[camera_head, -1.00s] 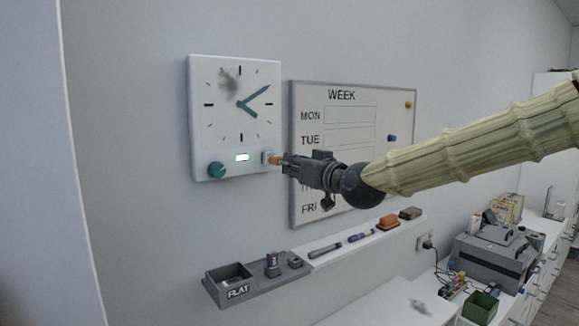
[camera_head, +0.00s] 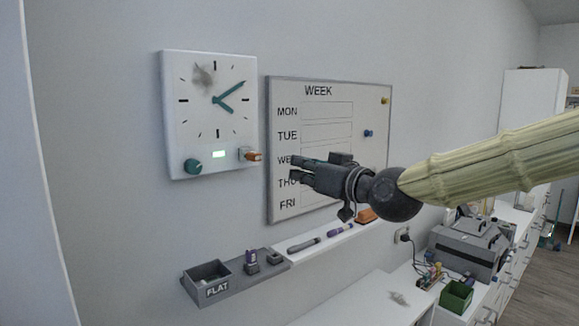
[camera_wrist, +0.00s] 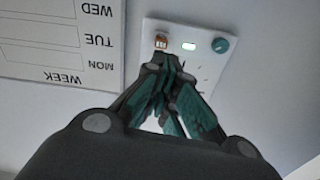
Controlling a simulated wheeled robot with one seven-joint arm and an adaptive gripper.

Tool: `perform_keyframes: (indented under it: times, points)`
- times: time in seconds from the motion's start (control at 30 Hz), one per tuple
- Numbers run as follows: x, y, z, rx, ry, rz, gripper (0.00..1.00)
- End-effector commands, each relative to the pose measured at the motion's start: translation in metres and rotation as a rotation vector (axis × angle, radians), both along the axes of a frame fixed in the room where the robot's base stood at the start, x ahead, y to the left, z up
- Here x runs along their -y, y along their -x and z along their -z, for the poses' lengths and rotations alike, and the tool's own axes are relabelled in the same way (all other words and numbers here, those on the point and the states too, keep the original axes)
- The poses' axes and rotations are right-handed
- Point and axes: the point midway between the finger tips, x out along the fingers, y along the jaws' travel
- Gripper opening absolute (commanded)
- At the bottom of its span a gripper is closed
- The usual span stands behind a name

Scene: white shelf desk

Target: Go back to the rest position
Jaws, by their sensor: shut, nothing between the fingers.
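My gripper (camera_head: 296,170) is shut and empty in front of the week board, to the right of the white wall clock (camera_head: 240,113). The clock has teal hands, a teal knob (camera_head: 193,166), a lit green display (camera_head: 219,154) and an orange-brown switch (camera_head: 252,155) at its lower right. The gripper is apart from the switch. In the wrist view, the dark fingers with teal pads (camera_wrist: 167,100) point toward the clock, with the orange switch (camera_wrist: 161,42) and knob (camera_wrist: 221,45) beyond. The fingers and wrist hide part of the clock face there.
The week board (camera_head: 318,120) hangs on the wall behind my gripper. Below is a narrow white ledge with pens (camera_head: 304,244) and a grey tray labelled FLAT (camera_head: 187,282). At the lower right, a grey machine (camera_head: 470,245) and a green box (camera_head: 456,296) stand on the white desk.

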Motion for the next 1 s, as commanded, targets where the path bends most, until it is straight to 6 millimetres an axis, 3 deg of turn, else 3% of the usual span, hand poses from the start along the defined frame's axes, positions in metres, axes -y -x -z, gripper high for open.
perform_keyframes:
  times: [0.23,0.37,0.47,0.7,1.0]
  points:
    - [0.008,0.011,0.004,-0.006,0.001,0.000,0.00]
    - [0.008,0.005,0.036,-0.055,0.008,0.008,0.00]
    - [0.007,-0.002,0.084,-0.130,0.020,0.021,0.00]
    - [0.010,-0.005,0.224,-0.347,0.055,0.062,0.00]
    - [0.024,0.028,0.394,-0.615,0.113,0.127,0.00]
